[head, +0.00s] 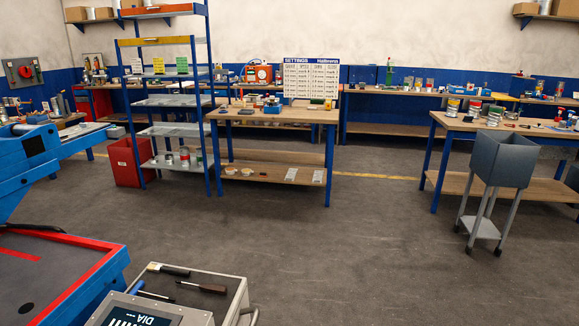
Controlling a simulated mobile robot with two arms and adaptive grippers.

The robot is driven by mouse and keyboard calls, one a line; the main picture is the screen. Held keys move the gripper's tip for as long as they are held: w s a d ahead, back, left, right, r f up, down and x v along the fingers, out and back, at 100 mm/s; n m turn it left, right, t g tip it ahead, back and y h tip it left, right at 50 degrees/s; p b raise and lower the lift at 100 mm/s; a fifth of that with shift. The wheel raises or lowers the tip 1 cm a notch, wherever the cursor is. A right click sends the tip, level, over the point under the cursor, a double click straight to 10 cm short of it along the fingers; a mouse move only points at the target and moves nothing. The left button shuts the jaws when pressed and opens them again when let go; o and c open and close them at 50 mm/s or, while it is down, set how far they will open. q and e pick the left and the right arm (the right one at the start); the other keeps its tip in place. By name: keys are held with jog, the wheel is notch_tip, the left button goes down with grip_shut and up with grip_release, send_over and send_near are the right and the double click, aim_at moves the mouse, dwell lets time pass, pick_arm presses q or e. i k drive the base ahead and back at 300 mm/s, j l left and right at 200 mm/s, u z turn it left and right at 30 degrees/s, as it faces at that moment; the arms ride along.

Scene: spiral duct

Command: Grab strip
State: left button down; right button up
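No strip can be made out for certain in the head view. Two small pale flat pieces, one of them here (291,174), lie on the lower shelf of the middle workbench (270,116); I cannot tell what they are. Neither my left nor my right gripper is in view.
A blue machine with a red-edged bed (60,270) stands at the left. A grey console (165,300) with hand tools on top is at the front. A blue shelf rack (175,103), red bin (127,163) and grey bin on legs (503,158) stand farther back. The middle floor is clear.

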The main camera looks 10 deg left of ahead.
aim_at(82, 125)
jog(key=i+l, duration=0.2)
jog(key=i, duration=0.25)
jog(key=i+l, duration=0.25)
jog(key=i, duration=0.2)
jog(key=i+l, duration=0.2)
jog(key=i, duration=0.25)
jog(key=i+l+z, duration=0.1)
jog(key=i+l, duration=0.15)
jog(key=i, duration=0.2)
jog(key=i+u, duration=0.2)
jog(key=i, duration=0.45)
jog(key=i+l+u, duration=0.1)
jog(key=i+u, duration=0.15)
jog(key=i, duration=0.35)
jog(key=i+l+u, duration=0.2)
jog(key=i, duration=0.4)
jog(key=i+j+u, duration=0.25)
jog(key=u, duration=0.25)
jog(key=i+u, duration=0.75)
jog(key=u, duration=0.25)
jog(key=i+l+u, duration=0.15)
jog(key=i+u, duration=0.2)
jog(key=u, duration=0.15)
